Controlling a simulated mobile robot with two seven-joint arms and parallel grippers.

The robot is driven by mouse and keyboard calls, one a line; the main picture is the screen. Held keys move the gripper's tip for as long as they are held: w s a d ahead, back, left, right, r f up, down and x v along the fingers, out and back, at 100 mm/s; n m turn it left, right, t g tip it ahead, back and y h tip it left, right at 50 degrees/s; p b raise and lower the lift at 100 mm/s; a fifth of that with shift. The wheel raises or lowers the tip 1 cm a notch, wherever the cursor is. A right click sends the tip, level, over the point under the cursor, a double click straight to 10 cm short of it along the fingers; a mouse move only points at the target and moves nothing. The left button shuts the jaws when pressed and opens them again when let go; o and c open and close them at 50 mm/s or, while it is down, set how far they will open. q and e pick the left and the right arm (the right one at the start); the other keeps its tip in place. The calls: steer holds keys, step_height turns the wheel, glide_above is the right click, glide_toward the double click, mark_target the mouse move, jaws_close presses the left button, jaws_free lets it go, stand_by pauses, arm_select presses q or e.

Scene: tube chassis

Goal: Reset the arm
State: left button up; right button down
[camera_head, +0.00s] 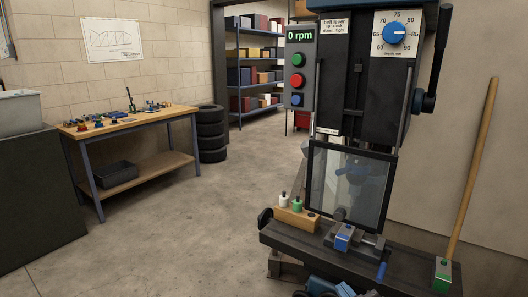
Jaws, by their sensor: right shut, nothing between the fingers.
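The drill press (352,85) stands at the right, with a clear guard (372,205) lowered in front of its spindle. Its display (300,36) reads 0 rpm. A small vise with a blue block (343,237) sits on its dark table (408,263). My right gripper (322,288) shows partly at the bottom edge, low in front of the press table, blue and dark. It is shut and holds nothing; its fingertips are hard to make out. My left gripper is out of view.
A wooden block (297,219) with a white and a green piece stands on the press table's left side. A wooden pole (473,165) leans at right by a green block (442,275). A workbench (150,121) and tyres (211,133) stand left. The middle floor is clear.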

steer(key=s+d+f+m+g+h, duration=0.2)
steer(key=s+d+f, duration=0.3)
steer(key=s+f, duration=0.5)
steer(key=s+d+f+m+g+h, duration=0.3)
steer(key=s+d+f+m, duration=0.1)
steer(key=s+f, duration=0.6)
steer(key=s+d, duration=0.1)
steer(key=s, duration=0.2)
steer(key=shift+s+f, duration=0.3)
steer(key=shift+s, duration=0.1)
